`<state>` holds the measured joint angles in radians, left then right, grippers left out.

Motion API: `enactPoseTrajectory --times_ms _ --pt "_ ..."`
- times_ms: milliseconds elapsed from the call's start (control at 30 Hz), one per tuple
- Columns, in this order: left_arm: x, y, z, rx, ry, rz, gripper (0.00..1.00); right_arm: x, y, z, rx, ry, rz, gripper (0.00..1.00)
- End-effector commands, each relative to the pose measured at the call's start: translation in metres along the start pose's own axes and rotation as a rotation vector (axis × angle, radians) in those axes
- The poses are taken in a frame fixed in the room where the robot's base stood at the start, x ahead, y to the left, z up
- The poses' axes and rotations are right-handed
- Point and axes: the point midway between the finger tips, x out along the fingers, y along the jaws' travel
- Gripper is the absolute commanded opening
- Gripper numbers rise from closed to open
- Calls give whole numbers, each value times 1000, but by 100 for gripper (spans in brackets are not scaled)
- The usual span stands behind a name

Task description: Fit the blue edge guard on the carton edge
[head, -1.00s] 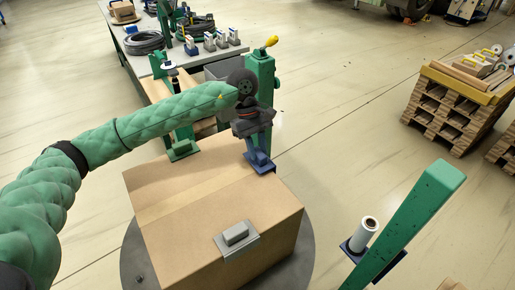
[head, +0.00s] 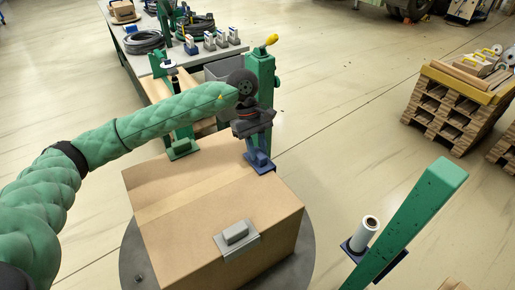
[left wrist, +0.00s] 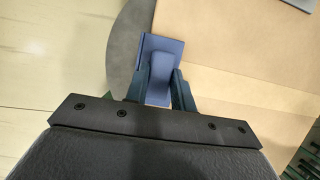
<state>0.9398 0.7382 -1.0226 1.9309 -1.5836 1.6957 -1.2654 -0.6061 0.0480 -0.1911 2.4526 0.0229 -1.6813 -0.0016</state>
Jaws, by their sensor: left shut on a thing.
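The brown carton (head: 185,205) stands on a round grey turntable (head: 133,262). My left gripper (head: 258,143) is shut on the grip block of the blue edge guard (head: 263,168), at the far right end of the carton's top. In the left wrist view, the guard (left wrist: 158,42) sits between the fingers (left wrist: 160,88). Its plate lies across the line between the carton top (left wrist: 225,45) and the grey turntable. I cannot tell whether the plate touches the carton. The guard's underside is hidden. My right gripper is not in view.
A green post (head: 262,75) stands behind my gripper. Another green post (head: 415,220) with a white roll (head: 364,235) stands at the right.

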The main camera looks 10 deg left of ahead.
Motion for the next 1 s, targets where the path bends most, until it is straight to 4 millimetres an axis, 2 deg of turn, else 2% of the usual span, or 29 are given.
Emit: enactPoseTrajectory --times_ms 767,800,900,1000 --pt "4 0 -2 0 0 0 1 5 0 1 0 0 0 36" --pt "4 0 -2 0 0 0 33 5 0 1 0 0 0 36" --pt "4 0 -2 0 0 0 50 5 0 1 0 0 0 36" --pt "4 0 -2 0 0 0 50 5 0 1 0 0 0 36"
